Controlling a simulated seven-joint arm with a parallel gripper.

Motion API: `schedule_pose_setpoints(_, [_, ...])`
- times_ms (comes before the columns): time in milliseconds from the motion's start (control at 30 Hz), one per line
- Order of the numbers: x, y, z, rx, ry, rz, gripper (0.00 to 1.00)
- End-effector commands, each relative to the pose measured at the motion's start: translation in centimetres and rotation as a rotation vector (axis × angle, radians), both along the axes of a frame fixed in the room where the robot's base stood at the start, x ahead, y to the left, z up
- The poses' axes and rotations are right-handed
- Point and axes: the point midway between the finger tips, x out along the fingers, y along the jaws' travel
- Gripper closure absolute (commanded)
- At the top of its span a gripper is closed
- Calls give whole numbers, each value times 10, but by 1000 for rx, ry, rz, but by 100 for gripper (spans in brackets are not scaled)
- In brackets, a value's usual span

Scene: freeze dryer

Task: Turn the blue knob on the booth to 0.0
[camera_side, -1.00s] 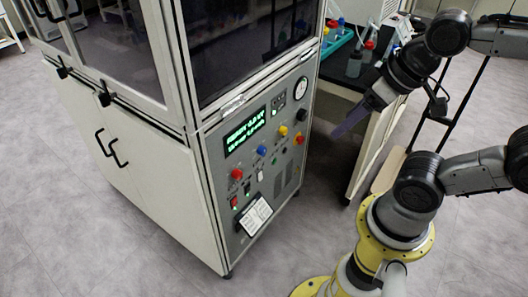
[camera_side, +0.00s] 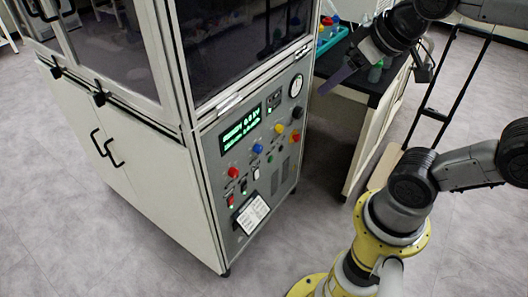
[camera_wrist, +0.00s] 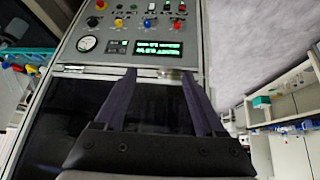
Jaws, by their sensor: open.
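The blue knob (camera_side: 257,148) is on the front control panel (camera_side: 272,190) of the booth, just below the green-lit display (camera_side: 240,130). In the wrist view the blue knob (camera_wrist: 148,23) shows near the top, beyond the fingertips. The display text is too small to read surely, and the knob's pointer angle cannot be made out. My gripper (camera_side: 326,88) is up and to the right of the panel, near the booth's upper corner, apart from the knob. Its two long fingers are spread and empty in the wrist view (camera_wrist: 159,74).
A red knob (camera_side: 233,172) and a yellow knob (camera_side: 279,127) flank the blue one. A round gauge (camera_side: 296,86) is at the panel's upper right. A dark bench (camera_side: 345,88) with bottles and a teal rack stands to the right. Open floor lies before the panel.

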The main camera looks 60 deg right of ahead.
Motion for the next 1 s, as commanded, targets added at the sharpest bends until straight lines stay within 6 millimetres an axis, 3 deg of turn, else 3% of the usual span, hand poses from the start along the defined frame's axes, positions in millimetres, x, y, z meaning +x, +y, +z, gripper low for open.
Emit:
schedule_pose_setpoints(267, [50, -55, 5, -104, -177, -144, 28])
schedule_pose_setpoints(400, [80, -93, 10, -173, -314, -201, 28])
schedule_pose_setpoints(600, [114, -132, 13, -219, -510, -197, 28])
schedule_pose_setpoints(800, [132, -146, 7, -165, -685, -126, 28])
schedule_pose_setpoints(1000, [133, -141, -1, -28, -829, -39, 28])
